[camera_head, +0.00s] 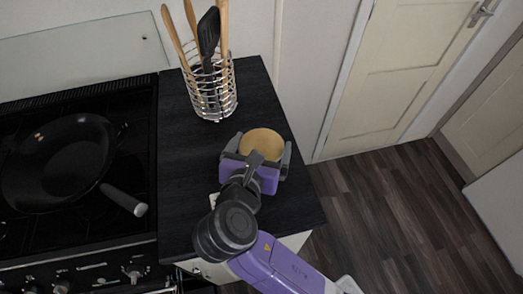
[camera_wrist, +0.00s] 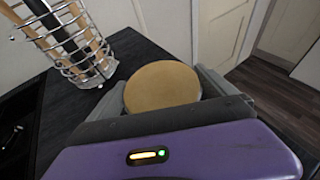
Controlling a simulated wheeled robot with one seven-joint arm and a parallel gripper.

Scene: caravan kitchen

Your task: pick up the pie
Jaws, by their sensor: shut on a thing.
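The pie (camera_head: 262,142) is a round, flat-topped, golden-tan disc over the dark counter, near its right edge. My gripper (camera_head: 258,153) is shut on the pie, with one finger on each side of it. In the wrist view the pie (camera_wrist: 162,84) sits between the two grey fingers, and the gripper body hides its near edge. I cannot tell whether its underside touches the counter.
A wire utensil holder (camera_head: 212,92) with wooden and black utensils stands behind the pie, to the left. A black pan (camera_head: 62,165) is on the stove at left. The dark counter (camera_head: 183,150) is clear left of my gripper. A cream door (camera_head: 405,75) stands beyond the wood floor.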

